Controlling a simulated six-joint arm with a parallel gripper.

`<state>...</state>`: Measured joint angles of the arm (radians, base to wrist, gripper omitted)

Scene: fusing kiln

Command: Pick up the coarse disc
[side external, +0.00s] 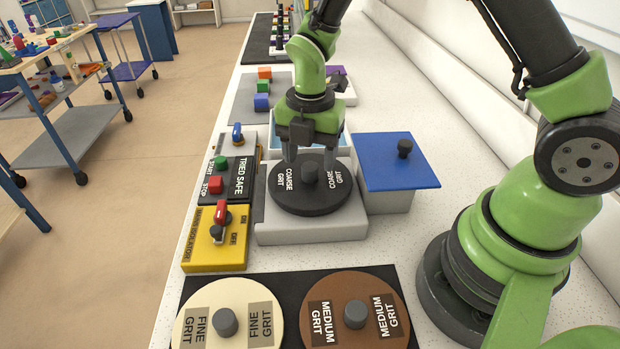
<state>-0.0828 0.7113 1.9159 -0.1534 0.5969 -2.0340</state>
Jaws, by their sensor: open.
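The coarse disc (308,200) is a dark round plate marked "COARSE GRIT" with a grey knob (310,174) at its centre. It lies on a light grey machine base (312,233) in the middle of the side external view. My gripper (317,160) points down over the far part of the disc. Its fingers are apart, one to the left and one to the right of the knob. I cannot tell how far the fingertips are from the disc or whether they are level with the knob.
A cream fine disc (227,300) and a brown medium disc (355,289) lie on a black mat at the front. A yellow isolator box (200,257) and a start/stop panel (237,190) stand left of the base. A blue-lidded bin (385,168) stands close on the right.

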